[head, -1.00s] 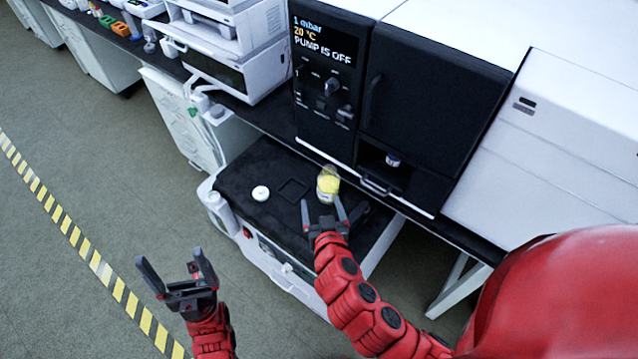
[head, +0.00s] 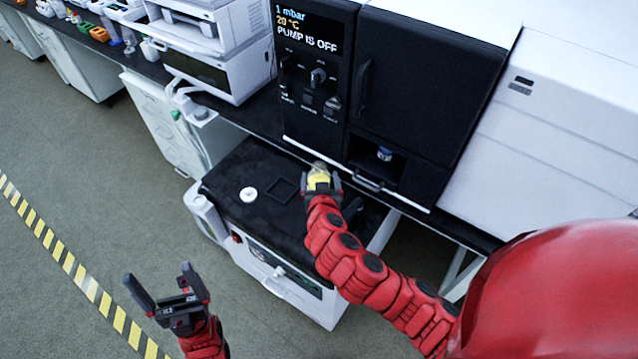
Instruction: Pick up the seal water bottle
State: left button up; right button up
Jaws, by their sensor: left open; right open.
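A clear bottle with yellow contents (head: 318,174), which looks to be the seal water bottle, stands on the black top of a low cart (head: 262,228), near its back edge. My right gripper (head: 321,184) is at the bottle, with its open fingers on either side of its lower part. The gripper hides the bottle's base, and I cannot tell whether the fingers touch it. My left gripper (head: 160,276) is open and empty, above the floor at the lower left.
A round white cap (head: 248,194) lies on the cart top, beside a square black outline (head: 284,190). A black bench with a pump unit (head: 312,75) reading "PUMP IS OFF" stands just behind. A small vessel (head: 385,154) sits in the unit's recess. The floor at left is clear.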

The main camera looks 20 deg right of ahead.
aim_at(320, 174)
jog(key=shift+f+p+x, duration=0.2)
jog(key=shift+p+x, duration=0.6)
jog(key=shift+x, duration=1.35)
jog(key=shift+w+d+f, duration=0.1)
jog(key=shift+w+f, duration=0.3)
jog(key=shift+w, duration=0.05)
grip_shut()
